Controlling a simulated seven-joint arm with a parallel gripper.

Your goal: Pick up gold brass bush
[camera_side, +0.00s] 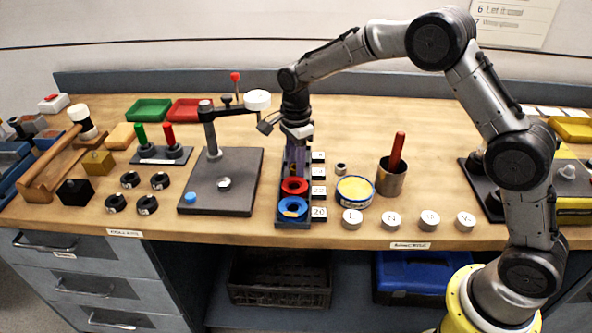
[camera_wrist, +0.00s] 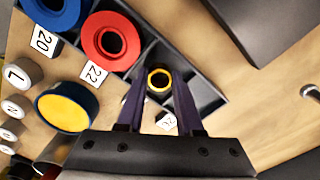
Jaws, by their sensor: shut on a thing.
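The gold brass bush (camera_wrist: 159,70) shows in the wrist view as a small yellow ring with a dark centre, between my fingertips. My gripper (camera_wrist: 158,82) is shut on it, one purple-grey finger on each side. The bush is over or in a compartment of the dark divided tray (camera_wrist: 205,92); its exact height is hard to tell. In the side view my gripper (camera_side: 297,168) points down at the tray (camera_side: 293,224), behind the red ring, and hides the bush.
A red ring (camera_side: 295,186) and a blue ring (camera_side: 292,207) sit in the tray's front compartments. Number labels (camera_side: 318,190) line its right side. A small grey bush (camera_side: 341,168), a yellow-topped round tin (camera_side: 355,190) and a metal cup (camera_side: 391,178) stand to the right. A dark fixture plate (camera_side: 235,190) lies left.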

